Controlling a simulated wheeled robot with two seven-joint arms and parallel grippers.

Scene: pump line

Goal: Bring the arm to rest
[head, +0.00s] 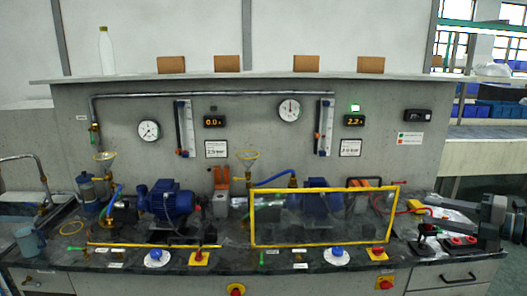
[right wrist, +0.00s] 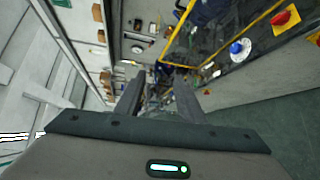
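My right gripper (head: 432,217) comes in from the right edge in the head view, at the right end of the bench. Its two fingers are apart with nothing between them. In the right wrist view the fingers (right wrist: 157,98) also stand apart and empty. In the head view it is close to a black and red switch block (head: 459,240) on the bench top; I cannot tell whether they touch. My left gripper is in neither view.
A yellow-framed clear guard (head: 322,245) stands before the right pump, left of my right gripper. The left blue pump (head: 170,201) is uncovered. The panel wall rises behind.

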